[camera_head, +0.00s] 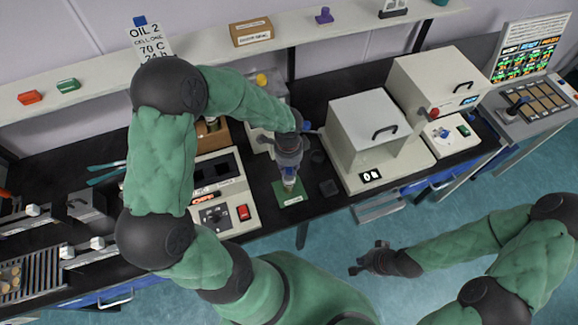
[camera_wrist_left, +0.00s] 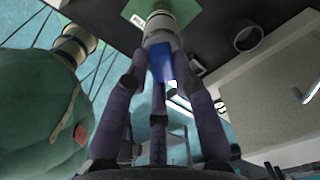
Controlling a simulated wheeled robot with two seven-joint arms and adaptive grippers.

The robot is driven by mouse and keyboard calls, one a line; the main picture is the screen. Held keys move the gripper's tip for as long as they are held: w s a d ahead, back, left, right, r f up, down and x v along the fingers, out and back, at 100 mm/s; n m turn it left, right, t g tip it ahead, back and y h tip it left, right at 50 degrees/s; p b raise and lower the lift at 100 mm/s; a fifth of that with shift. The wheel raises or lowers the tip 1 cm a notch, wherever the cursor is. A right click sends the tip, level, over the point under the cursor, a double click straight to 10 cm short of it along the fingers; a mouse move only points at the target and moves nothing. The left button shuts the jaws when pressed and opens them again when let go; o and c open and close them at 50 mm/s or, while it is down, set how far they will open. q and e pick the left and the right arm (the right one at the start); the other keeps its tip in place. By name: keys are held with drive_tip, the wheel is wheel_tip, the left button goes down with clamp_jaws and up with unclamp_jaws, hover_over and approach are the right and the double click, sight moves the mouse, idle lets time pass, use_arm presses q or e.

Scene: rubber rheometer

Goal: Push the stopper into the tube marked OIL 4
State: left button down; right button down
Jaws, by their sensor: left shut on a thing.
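My left gripper (camera_head: 289,165) points down over a small green mat (camera_head: 291,199) near the front edge of the black bench. In the left wrist view its fingers (camera_wrist_left: 160,75) are shut around a blue stopper (camera_wrist_left: 161,65). A pale tube (camera_wrist_left: 161,22) is in line with the stopper and stands at the mat; it also shows below the gripper in the head view (camera_head: 289,181). Whether the stopper is inside the tube's mouth or only touching it is hidden by the fingers. No OIL 4 mark is readable. My right gripper (camera_head: 368,260) hangs empty over the floor; its fingers are too small to judge.
A beige instrument with a red switch (camera_head: 243,212) is left of the mat. A small dark round piece (camera_head: 328,188) lies right of it, before a large white oven (camera_head: 370,125). An OIL 2 sign (camera_head: 150,40) stands on the back shelf. The floor in front is clear.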

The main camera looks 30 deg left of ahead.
use_arm(q)
drive_tip(key=shift+f, duration=0.15)
drive_tip(key=c, duration=0.9)
unclamp_jaws()
drive_tip(key=shift+c, duration=0.2)
drive_tip(key=shift+r+p, duration=2.45)
drive_tip(key=shift+r, duration=0.6)
drive_tip(key=shift+s+f, duration=0.1)
